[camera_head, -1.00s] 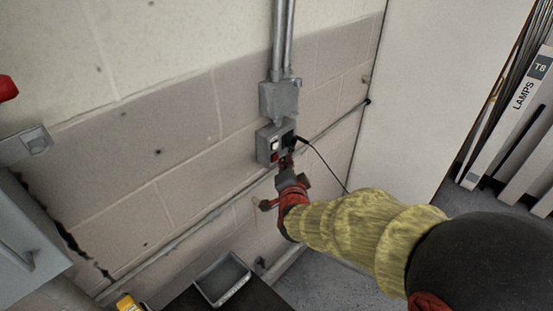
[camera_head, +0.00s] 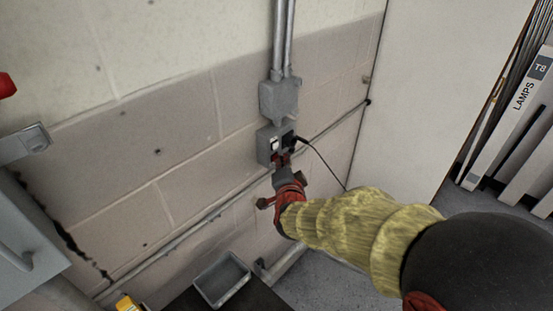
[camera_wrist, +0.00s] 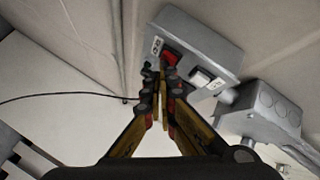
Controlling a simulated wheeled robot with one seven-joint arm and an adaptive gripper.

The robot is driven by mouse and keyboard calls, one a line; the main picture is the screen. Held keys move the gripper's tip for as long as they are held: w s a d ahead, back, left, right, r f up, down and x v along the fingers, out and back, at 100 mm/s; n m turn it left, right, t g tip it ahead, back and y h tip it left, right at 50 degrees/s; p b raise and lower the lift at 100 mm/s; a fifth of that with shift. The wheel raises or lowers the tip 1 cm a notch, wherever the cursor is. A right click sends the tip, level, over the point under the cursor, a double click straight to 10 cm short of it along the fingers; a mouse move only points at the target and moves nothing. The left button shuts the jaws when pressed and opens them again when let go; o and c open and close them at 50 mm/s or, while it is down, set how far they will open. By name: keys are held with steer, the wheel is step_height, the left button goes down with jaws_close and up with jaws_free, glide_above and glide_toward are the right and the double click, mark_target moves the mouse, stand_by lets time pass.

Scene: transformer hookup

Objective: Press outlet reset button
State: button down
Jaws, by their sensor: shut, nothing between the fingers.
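The grey outlet box (camera_head: 265,146) is fixed to the block wall under a conduit box. In the wrist view the outlet box (camera_wrist: 222,50) carries a red button (camera_wrist: 170,58), a white switch (camera_wrist: 201,79) and a black plug (camera_wrist: 152,70). My gripper (camera_head: 280,163) is shut and empty, with its fingertips at the lower front of the box. In the wrist view my gripper's fingertips (camera_wrist: 161,74) overlap the lower edge of the red button. I cannot tell whether they touch it. In the head view my fingers hide most of the red part.
A black cord (camera_head: 326,168) runs from the plug down to the right. The conduit box (camera_head: 279,98) is above the outlet. A grey tray (camera_head: 222,279) sits on a dark surface below. A grey cabinet (camera_head: 25,235) stands at left, and a white panel (camera_head: 425,80) at right.

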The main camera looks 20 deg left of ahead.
steer(key=shift+a, duration=0.2)
steer(key=shift+d, duration=0.1)
stand_by(0.4)
steer(key=shift+s+d+b, duration=0.3)
steer(key=shift+d+b, duration=0.3)
steer(key=shift+d, duration=0.1)
steer(key=shift+s+d+b, duration=0.3)
steer(key=shift+d+b, duration=0.1)
steer(key=shift+d, duration=0.4)
steer(key=shift+s+d+b, duration=0.35)
steer(key=shift+d+b, duration=0.1)
steer(key=shift+d, duration=0.3)
steer(key=shift+s+d+b, duration=0.3)
steer(key=shift+d+b, duration=0.1)
steer(key=shift+d, duration=0.4)
